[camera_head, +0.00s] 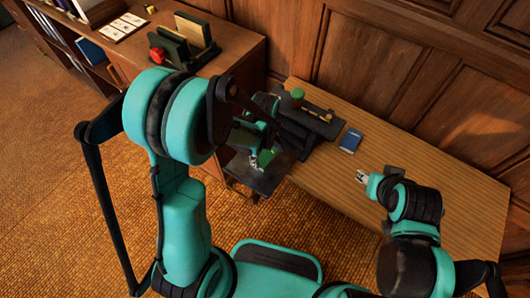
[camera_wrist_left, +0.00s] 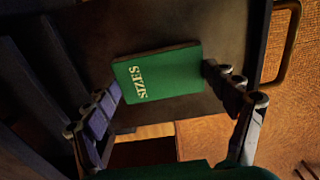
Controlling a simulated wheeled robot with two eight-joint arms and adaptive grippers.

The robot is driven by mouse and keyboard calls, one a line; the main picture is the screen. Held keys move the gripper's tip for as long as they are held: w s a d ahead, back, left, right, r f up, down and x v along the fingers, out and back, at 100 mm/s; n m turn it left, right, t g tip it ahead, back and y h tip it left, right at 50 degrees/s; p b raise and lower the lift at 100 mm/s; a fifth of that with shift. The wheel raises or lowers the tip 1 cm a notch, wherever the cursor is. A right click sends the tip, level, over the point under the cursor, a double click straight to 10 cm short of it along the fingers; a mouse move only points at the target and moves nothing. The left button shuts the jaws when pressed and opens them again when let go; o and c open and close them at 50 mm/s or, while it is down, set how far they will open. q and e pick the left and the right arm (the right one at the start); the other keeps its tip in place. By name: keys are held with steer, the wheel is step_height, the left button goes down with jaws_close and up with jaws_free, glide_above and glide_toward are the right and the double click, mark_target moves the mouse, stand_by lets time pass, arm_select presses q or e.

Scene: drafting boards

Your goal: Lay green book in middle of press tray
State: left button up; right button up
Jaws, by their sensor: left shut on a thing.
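The green book (camera_wrist_left: 160,84), lettered SIZES, lies between the two fingers of my left gripper (camera_wrist_left: 161,79) in the left wrist view. The fingers are shut on its left and right edges. Behind it is the dark press tray (camera_wrist_left: 225,30) with a metal handle. In the head view the green book (camera_head: 265,158) shows partly below my left gripper (camera_head: 257,150), over the tray (camera_head: 268,182). Whether the book touches the tray is unclear. My right gripper (camera_head: 362,176) is over the wooden table, with no book in it; its finger gap is too small to judge.
The dark press (camera_head: 305,125) with a green knob stands on the wooden table (camera_head: 430,185). A blue book (camera_head: 351,139) lies right of it. A desk at the back left holds a file rack (camera_head: 183,45) and cards (camera_head: 122,27). The table's right part is clear.

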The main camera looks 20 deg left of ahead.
arm_select(q)
steer(key=o, duration=1.4)
steer(key=shift+r+p, duration=0.15)
steer(key=shift+p, duration=0.15)
step_height(320, 180, up, 11)
steer(key=p, duration=0.4)
step_height(320, 180, up, 8)
steer(key=m+t, duration=0.3)
steer(key=m, duration=0.3)
glide_above(265, 155)
steer(key=s+a, duration=0.2)
steer(key=s, duration=0.2)
steer(key=shift+s+a+r+m+t, duration=0.45)
steer(key=shift+s+r+m+t, duration=0.2)
steer(key=shift+s+m, duration=0.55)
steer(key=shift+s+a+r+m+t, duration=0.55)
steer(key=shift+s+m+t, duration=0.3)
steer(key=shift+m, duration=0.6)
steer(key=shift+s+a+r+m+t, duration=0.35)
steer(key=shift+s+r+m+t, duration=0.3)
steer(key=shift+s+m, duration=0.6)
steer(key=shift+w, duration=0.15)
